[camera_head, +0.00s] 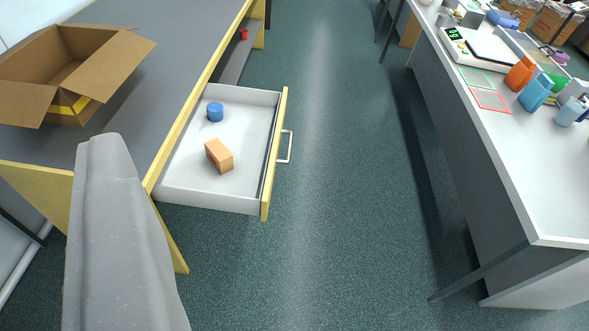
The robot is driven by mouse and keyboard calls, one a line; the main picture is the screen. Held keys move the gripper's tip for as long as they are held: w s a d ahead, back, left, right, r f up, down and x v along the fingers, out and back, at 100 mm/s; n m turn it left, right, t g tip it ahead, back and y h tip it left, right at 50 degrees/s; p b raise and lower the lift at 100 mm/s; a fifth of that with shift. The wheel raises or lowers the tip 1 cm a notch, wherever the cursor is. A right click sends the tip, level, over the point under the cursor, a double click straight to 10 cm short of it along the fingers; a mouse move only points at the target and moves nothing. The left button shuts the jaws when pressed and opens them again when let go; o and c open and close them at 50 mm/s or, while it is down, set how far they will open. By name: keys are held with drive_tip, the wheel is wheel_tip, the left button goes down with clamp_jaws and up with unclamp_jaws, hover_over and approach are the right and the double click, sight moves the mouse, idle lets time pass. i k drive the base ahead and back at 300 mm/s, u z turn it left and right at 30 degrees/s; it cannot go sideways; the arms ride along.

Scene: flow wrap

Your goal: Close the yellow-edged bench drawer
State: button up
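The bench drawer (186,181) stands pulled out from the yellow-edged bench (205,45) at the left. It has a white inside, a yellow front panel (274,150) facing right and a pale metal handle (288,147). A blue round item (215,112) and an orange-tan block (219,155) lie in the drawer. A grey part of my arm rises at the lower left, left of the drawer. My gripper's fingers do not show in this view.
An open cardboard box (62,75) stands on the bench's grey top. A second bench (545,190) at the right holds a scale (480,47), bottles (536,92) and other items. Dark green floor (345,200) between the benches is clear.

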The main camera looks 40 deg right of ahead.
sight(250, 128)
drive_tip(key=k, duration=0.5)
drive_tip(key=z, duration=0.65)
drive_tip(key=i, duration=1.05)
drive_tip(key=k, duration=0.6)
drive_tip(key=z, duration=0.25)
drive_tip(key=i, duration=1.35)
drive_tip(key=z, duration=0.15)
